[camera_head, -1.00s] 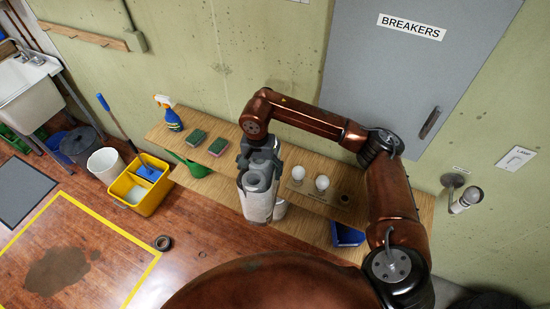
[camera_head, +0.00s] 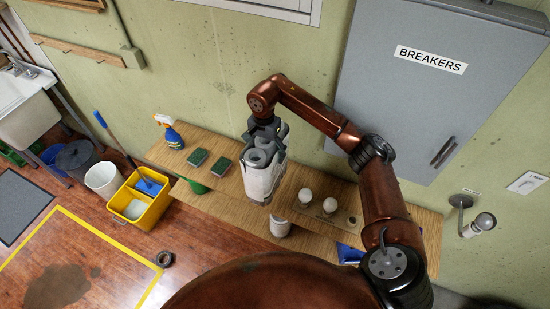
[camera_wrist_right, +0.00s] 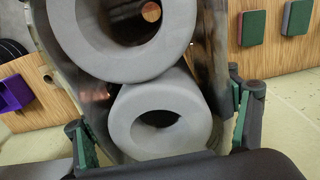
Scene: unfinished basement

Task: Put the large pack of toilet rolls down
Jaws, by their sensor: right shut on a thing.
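The large pack of toilet rolls (camera_head: 262,176) is wrapped in clear film and hangs upright from my right gripper (camera_head: 264,134) in the head view. The gripper is shut on the top of the pack. In the right wrist view the ends of two stacked rolls (camera_wrist_right: 190,135) lie between the fingers. The pack appears over or in front of the wooden shelf (camera_head: 228,190); I cannot tell whether it touches the shelf. My left gripper is not in view.
A spray bottle (camera_head: 170,133) and two sponges (camera_head: 197,158) stand on the shelf left of the pack. Light bulbs (camera_head: 305,195) in a holder are close on its right. Another white roll-like object (camera_head: 280,227) shows below. A yellow bucket (camera_head: 140,200) stands on the floor.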

